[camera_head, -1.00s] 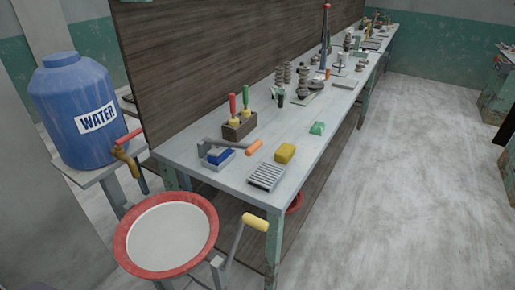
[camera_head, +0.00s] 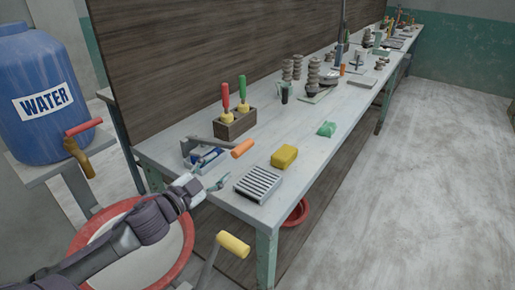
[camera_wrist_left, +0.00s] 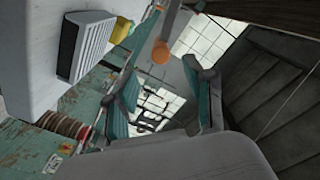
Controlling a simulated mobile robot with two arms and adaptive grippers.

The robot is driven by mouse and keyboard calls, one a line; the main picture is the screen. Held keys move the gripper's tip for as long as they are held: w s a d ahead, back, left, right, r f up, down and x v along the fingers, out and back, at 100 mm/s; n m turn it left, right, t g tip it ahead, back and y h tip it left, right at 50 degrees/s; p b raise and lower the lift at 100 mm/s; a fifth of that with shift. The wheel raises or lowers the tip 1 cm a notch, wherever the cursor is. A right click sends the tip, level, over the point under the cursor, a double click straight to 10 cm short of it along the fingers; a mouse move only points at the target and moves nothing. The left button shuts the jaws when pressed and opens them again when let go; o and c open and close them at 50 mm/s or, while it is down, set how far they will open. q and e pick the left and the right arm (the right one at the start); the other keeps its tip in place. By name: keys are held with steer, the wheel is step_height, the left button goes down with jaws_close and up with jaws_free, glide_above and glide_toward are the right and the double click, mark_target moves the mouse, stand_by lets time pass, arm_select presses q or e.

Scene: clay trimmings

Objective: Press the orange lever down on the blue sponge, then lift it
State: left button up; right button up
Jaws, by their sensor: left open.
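The orange lever (camera_head: 243,149) has a grey arm that slopes over a small tray at the near left end of the workbench. The blue sponge (camera_head: 207,156) lies in that tray below the arm, partly covered. I cannot tell if the lever touches it. My left gripper (camera_head: 220,182) is open and empty, beside the bench's near edge, in front of and below the orange handle. In the left wrist view, the rounded orange handle end (camera_wrist_left: 160,51) shows beyond the spread fingers (camera_wrist_left: 163,95), apart from them. My right gripper is not in view.
A ribbed grey block (camera_head: 258,184), a yellow sponge (camera_head: 284,156) and a green piece (camera_head: 326,129) lie right of the lever. A wooden tool holder (camera_head: 236,126) stands behind it. A red-rimmed basin (camera_head: 186,250) and yellow-handled crank (camera_head: 233,244) stand in front.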

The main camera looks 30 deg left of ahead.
mark_target(248, 144)
arm_select(q)
steer(key=w, duration=0.3)
steer(key=shift+d+r, duration=0.1)
steer(key=shift+r, duration=0.15)
steer(key=w, duration=0.3)
steer(key=w+p, duration=0.1)
steer(key=w, duration=0.5)
steer(key=shift+d+f+p, duration=0.1)
steer(key=shift+d+p, duration=0.2)
steer(key=shift+d, duration=0.05)
steer(key=shift+w, duration=0.65)
steer(key=shift+f, duration=0.1)
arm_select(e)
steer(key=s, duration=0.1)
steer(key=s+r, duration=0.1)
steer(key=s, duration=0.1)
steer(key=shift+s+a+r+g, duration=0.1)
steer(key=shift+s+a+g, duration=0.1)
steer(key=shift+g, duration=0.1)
arm_select(q)
steer(key=shift+d, duration=0.1)
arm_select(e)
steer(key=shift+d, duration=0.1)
arm_select(q)
jaws_close()
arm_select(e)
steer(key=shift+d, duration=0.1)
